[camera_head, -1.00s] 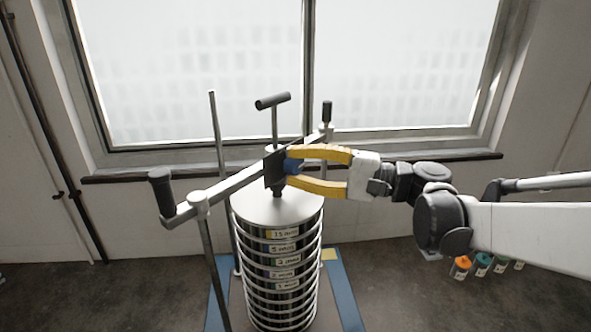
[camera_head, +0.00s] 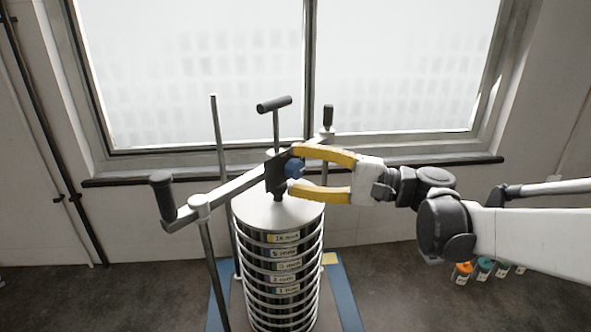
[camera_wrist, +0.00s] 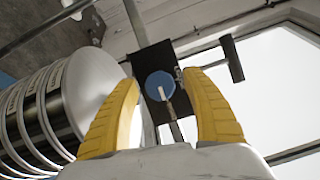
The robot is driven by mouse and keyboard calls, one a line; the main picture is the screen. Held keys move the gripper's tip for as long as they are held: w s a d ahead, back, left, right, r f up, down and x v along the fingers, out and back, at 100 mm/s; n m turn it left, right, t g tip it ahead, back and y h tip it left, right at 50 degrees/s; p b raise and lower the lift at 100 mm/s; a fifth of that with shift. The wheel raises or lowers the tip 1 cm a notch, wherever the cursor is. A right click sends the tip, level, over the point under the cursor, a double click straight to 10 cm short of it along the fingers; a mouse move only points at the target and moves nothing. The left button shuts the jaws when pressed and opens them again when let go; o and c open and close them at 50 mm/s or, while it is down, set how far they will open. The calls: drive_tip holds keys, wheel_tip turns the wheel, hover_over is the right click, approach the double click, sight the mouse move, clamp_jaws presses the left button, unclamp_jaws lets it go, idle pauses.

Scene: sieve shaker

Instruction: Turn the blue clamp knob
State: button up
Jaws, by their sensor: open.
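The blue clamp knob (camera_head: 294,168) sits on the right face of a black block (camera_head: 276,172) at the middle of the clamp bar. In the wrist view the knob (camera_wrist: 159,86) is round, with a pale pointer line on its face. My gripper (camera_head: 296,168) comes from the right with its two yellow fingers spread, one above and one below the knob. In the wrist view the fingers (camera_wrist: 160,82) stand on either side of the knob with gaps visible, so it is not gripped.
A sieve stack (camera_head: 278,255) with labelled rings stands beneath the bar. A black T-handle (camera_head: 274,104) rises above the block. Upright rods and a black-gripped handle (camera_head: 162,192) stand left. Several coloured-cap jars (camera_head: 462,272) are at lower right.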

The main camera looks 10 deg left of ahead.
drive_tip(key=s+d, duration=0.1)
drive_tip(key=d, duration=1)
drive_tip(key=shift+s+d+f, duration=0.15)
drive_tip(key=shift+s+d, duration=0.05)
drive_tip(key=shift+s, duration=0.15)
drive_tip(key=shift+f, duration=0.1)
drive_tip(key=s+f+t+h+b, duration=0.1)
drive_tip(key=s+f+h+b, duration=0.3)
drive_tip(key=f, duration=0.4)
drive_tip(key=s+f+h+b, duration=0.3)
drive_tip(key=f+h+b, duration=0.1)
drive_tip(key=f, duration=0.5)
drive_tip(key=s+d+f+n+t+h+b, duration=0.1)
drive_tip(key=s+d+f+h+b, duration=0.3)
drive_tip(key=d+f, duration=0.3)
drive_tip(key=s+d+f+n+t+h+b, duration=0.2)
drive_tip(key=s+d+f+h+b, duration=0.3)
drive_tip(key=f, duration=0.5)
drive_tip(key=s+d+h, duration=0.1)
drive_tip(key=d, duration=0.1)
drive_tip(key=shift+d+f+n, duration=0.2)
drive_tip(key=shift+d+n, duration=0.1)
drive_tip(key=shift+d, duration=0.05)
